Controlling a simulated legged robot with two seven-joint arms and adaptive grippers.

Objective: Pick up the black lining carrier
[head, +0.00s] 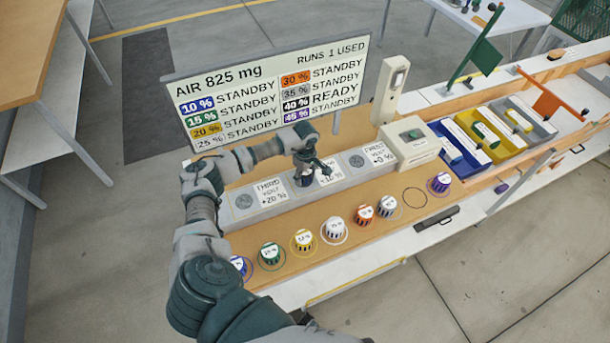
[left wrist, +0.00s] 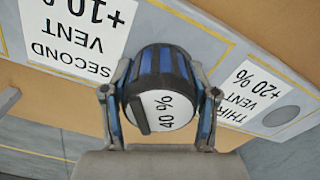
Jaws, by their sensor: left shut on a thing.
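The black lining carrier (head: 304,181), dark with blue stripes and a white top, is at the second vent on the grey strip in the head view. In the left wrist view the carrier (left wrist: 160,85) shows "40 %" on its top. My left gripper (head: 305,167) is shut on it, one finger on each side, as the left wrist view (left wrist: 160,105) shows. The arm partly hides the carrier in the head view. I cannot tell whether its base touches the strip. My right gripper is not in view.
Several other carriers, including green (head: 269,253), yellow (head: 303,240) and orange (head: 363,215), stand along the bench front. An empty black ring (head: 415,197) lies before the purple carrier (head: 440,182). A status board (head: 270,95) stands behind; coloured bins (head: 500,146) are at right.

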